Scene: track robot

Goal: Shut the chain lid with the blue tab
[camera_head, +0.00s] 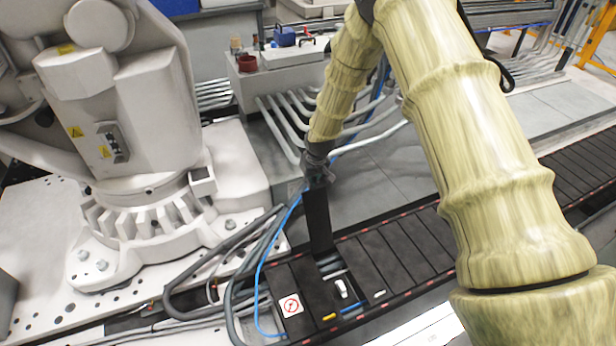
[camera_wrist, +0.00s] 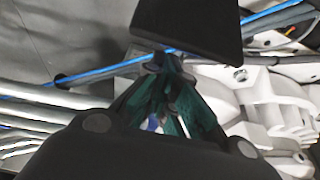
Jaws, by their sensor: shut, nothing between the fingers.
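A dark chain lid (camera_head: 317,222) stands upright above the cable track in the head view. A dark panel, apparently this lid, fills the top of the wrist view (camera_wrist: 190,25). Below it the track is open, with a white piece (camera_head: 341,288) inside. A small blue tab (camera_head: 351,307) sits at the near edge there, beside a yellow one (camera_head: 329,317). My gripper (camera_head: 318,180) points down at the top of the lid; whether they touch is unclear. Its fingers (camera_wrist: 166,64) are shut and empty, close below the panel in the wrist view.
The black cable track (camera_head: 400,250) runs right past the opening. A blue hose (camera_head: 262,285) and grey cables lie left of the lid. A large white robot (camera_head: 140,120) stands left. Grey pipes (camera_head: 285,125) and a cabinet (camera_head: 280,80) are behind my arm.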

